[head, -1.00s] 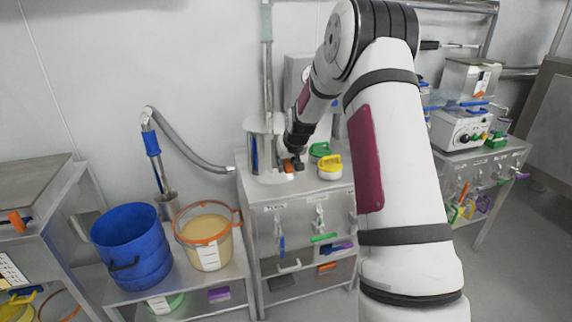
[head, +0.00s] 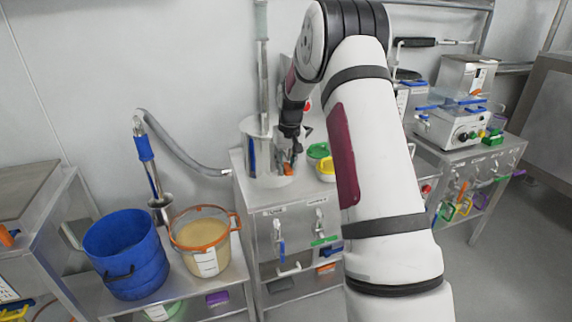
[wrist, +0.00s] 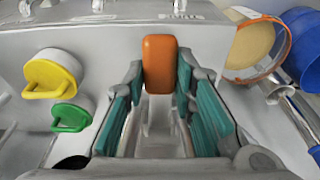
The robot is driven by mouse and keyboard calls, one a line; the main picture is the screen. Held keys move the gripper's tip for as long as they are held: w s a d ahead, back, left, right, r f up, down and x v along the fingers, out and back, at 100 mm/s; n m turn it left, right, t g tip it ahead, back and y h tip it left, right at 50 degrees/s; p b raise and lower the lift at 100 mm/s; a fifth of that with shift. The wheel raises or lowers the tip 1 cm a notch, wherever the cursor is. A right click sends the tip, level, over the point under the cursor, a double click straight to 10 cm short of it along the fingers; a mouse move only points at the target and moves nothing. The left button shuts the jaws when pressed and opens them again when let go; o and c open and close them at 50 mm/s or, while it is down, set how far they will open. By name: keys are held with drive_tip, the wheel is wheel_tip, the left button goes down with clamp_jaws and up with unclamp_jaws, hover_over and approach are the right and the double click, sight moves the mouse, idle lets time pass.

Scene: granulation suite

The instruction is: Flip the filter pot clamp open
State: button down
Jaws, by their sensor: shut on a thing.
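The filter pot (head: 252,150) is a steel cylinder on the metal bench in the head view. The clamp's orange handle (head: 288,171) is at its lower right side. In the wrist view the orange handle (wrist: 159,62) stands upright between the tips of my gripper (wrist: 160,82), with teal pads on either side. A metal part of the clamp runs back from the handle between the fingers. My gripper (head: 289,152) is shut on the handle, pointing down beside the pot. My fingers and wrist hide part of the clamp in the head view.
Green and yellow lidded caps (wrist: 55,74) sit on the bench beside my gripper. A blue bucket (head: 127,250) and an orange-rimmed tub (head: 203,240) stand on a lower shelf to the left. A hose (head: 180,145) runs along the wall towards the bench.

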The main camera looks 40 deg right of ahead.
sight(288, 169)
drive_tip(key=shift+w+r, duration=0.6)
drive_tip(key=c, duration=1.3)
unclamp_jaws()
drive_tip(key=shift+s+d+f, duration=0.1)
drive_tip(key=shift+f, duration=0.1)
drive_tip(key=shift+r, duration=0.1)
drive_tip(key=r, duration=0.3)
drive_tip(key=s+r, duration=0.1)
drive_tip(key=r, duration=0.3)
drive_tip(key=s+r, duration=0.1)
drive_tip(key=r, duration=0.3)
drive_tip(key=shift+s+a+r, duration=0.2)
drive_tip(key=shift+a+r, duration=0.05)
drive_tip(key=shift+a, duration=0.1)
